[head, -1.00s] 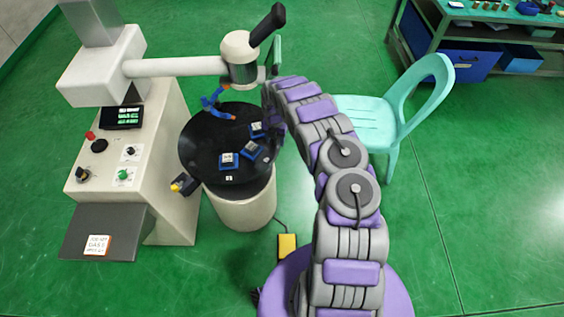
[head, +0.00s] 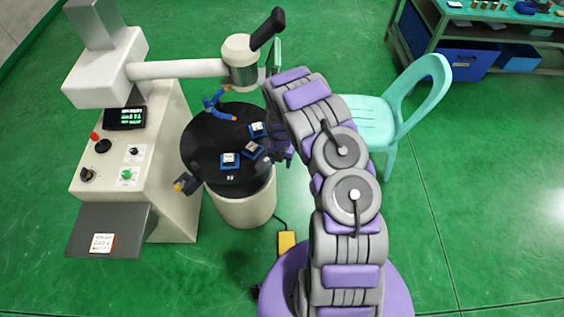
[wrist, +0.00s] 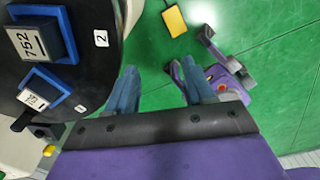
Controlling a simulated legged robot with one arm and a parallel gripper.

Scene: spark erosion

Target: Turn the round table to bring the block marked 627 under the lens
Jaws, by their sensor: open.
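The black round table (head: 205,140) stands on a cream drum, under the scope head with the lens (head: 240,62). Three blocks in blue holders show on it: one near the right rim (head: 257,130), one in the middle right (head: 251,149), one at the front (head: 230,160). Their numbers are too small to read there. In the wrist view one block reads 752 (wrist: 33,42); another block's mark (wrist: 35,98) is unclear. I cannot make out 627. My gripper (wrist: 160,90) is open and empty, just outside the table's rim; in the head view my arm partly hides it.
A control console (head: 125,165) with a screen and knobs stands left of the table. A blue jointed piece (head: 218,105) is at the table's back. A yellow pedal (head: 287,243) lies on the floor in front. A mint chair (head: 375,122) stands to the right, close to my arm.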

